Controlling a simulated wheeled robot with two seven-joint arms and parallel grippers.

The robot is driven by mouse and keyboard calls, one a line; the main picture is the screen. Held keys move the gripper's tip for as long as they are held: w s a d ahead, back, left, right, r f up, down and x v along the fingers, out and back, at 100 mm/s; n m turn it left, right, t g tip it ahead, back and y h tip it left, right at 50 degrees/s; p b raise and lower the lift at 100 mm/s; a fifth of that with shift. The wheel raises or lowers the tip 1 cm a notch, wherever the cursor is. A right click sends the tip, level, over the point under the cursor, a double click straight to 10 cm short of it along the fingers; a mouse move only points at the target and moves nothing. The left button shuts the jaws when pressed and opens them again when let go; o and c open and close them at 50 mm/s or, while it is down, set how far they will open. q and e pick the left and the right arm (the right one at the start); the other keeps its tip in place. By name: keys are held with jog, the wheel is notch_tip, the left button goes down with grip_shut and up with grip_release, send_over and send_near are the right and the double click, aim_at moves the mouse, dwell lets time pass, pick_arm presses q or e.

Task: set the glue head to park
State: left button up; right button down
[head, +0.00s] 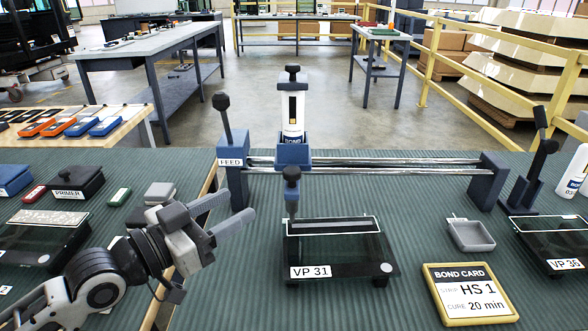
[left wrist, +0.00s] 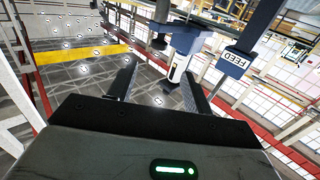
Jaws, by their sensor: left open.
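The glue head (head: 293,155) is a blue carriage on two steel rails, near their left end. It carries an upright white cartridge (head: 293,112) with a black knob (head: 292,74) on top, and a dark nozzle part (head: 291,182) hangs below. In the left wrist view the cartridge (left wrist: 178,70) shows between the finger ends, beyond them. A black lever (head: 223,112) rises from the left post marked FEED (head: 231,162). My left gripper (head: 238,207) is open and empty, in front of that post and left of the VP 31 tray, apart from the head. My right gripper is not in view.
The VP 31 tray (head: 340,272) with a glass plate sits below the head. A bond card (head: 470,293) reads HS 1, 20 min. A grey dish (head: 470,234), the VP 36 tray (head: 568,267) and a black lever (head: 540,150) stand right. A primer box (head: 78,186) is left.

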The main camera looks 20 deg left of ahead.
aim_at(292, 170)
pick_arm(q)
jog(key=p+x, duration=0.1)
jog(key=x, duration=1.3)
jog(key=shift+f, duration=0.1)
grip_shut()
jog(key=shift+d+p, duration=0.1)
jog(key=shift+p, duration=0.25)
